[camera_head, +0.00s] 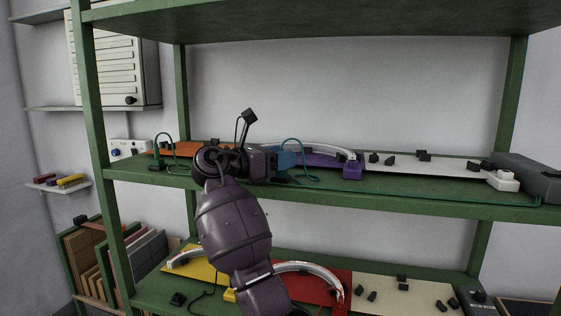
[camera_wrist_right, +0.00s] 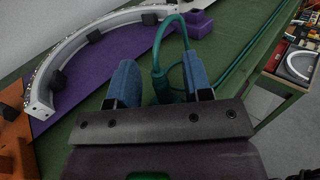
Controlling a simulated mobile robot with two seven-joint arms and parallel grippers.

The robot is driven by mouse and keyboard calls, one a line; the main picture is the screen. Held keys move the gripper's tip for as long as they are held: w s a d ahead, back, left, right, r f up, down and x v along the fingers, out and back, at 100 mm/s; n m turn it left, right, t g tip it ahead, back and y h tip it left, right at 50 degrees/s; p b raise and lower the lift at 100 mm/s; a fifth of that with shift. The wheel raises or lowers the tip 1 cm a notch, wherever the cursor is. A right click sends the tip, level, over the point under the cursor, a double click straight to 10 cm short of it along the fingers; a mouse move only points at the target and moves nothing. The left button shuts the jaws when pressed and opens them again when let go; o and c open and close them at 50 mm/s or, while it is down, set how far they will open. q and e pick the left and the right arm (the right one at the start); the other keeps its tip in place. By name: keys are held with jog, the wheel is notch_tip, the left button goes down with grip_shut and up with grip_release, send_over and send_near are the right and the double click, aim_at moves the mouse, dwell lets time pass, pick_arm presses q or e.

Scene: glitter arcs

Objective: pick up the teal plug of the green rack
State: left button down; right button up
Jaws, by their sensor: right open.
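The green rack (camera_head: 400,208) fills most of the head view. My right gripper (camera_head: 287,160) reaches over its middle shelf, blue fingers pointing right. In the right wrist view the gripper (camera_wrist_right: 160,82) is open, with a blue finger on each side of the teal plug (camera_wrist_right: 158,80). The plug looks upright, its lower part hidden by the gripper body. I cannot tell whether the fingers touch it. Its teal cable (camera_wrist_right: 186,35) loops up and over; the loop also shows in the head view (camera_head: 303,145), where the plug is hidden behind the fingers. My left gripper is not in view.
A purple board (camera_wrist_right: 105,75) with a silver arc (camera_wrist_right: 38,98) and black blocks lies beside the gripper. A purple block (camera_wrist_right: 198,23) stands at its end. Further right are a cream board (camera_head: 410,167) and a white block (camera_head: 503,181). The upper shelf (camera_head: 340,20) overhangs.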

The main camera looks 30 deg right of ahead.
grip_shut()
notch_tip(320, 180, up, 9)
jog(key=shift+r+b, duration=0.1)
jog(key=shift+b, duration=0.55)
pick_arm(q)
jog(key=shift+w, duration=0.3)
pick_arm(e)
jog(key=shift+r, duration=0.8)
pick_arm(q)
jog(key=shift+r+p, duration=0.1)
jog(key=shift+p, duration=0.35)
pick_arm(e)
jog(key=shift+r, duration=0.4)
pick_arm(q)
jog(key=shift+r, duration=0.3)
pick_arm(e)
jog(key=shift+r, duration=0.8)
jog(key=shift+r, duration=0.9)
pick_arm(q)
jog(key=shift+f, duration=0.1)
pick_arm(e)
jog(key=shift+f, duration=0.15)
